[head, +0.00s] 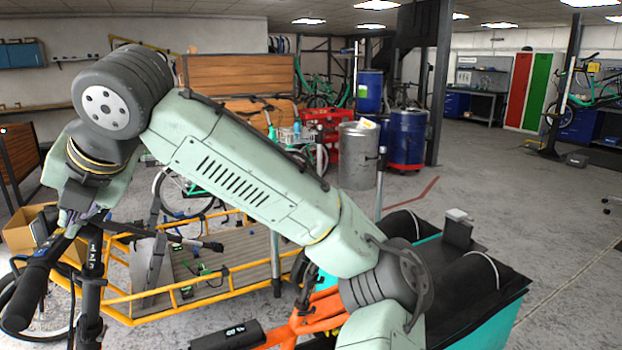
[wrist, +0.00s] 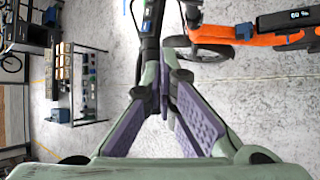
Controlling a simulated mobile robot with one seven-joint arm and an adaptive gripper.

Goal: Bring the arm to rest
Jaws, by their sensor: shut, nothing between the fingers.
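My arm rises across the middle of the head view, bends at the upper left and hangs down at the left edge. My gripper (wrist: 164,84) shows in the wrist view with its purple-padded fingers drawn together at the tips and nothing between them. In the head view only a small part of my gripper (head: 72,222) shows below the wrist, close to a black handlebar (head: 38,278) of a bike. I cannot tell whether they touch. A black bar (wrist: 148,30) also shows just past the fingertips in the wrist view.
A cargo bike with a yellow-railed wooden bed (head: 235,258) stands below my arm. An orange bike frame (head: 318,312) and a teal cargo box (head: 485,318) are near at the right. Blue barrels (head: 408,138) stand farther back. Open concrete floor (head: 530,205) lies at the right.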

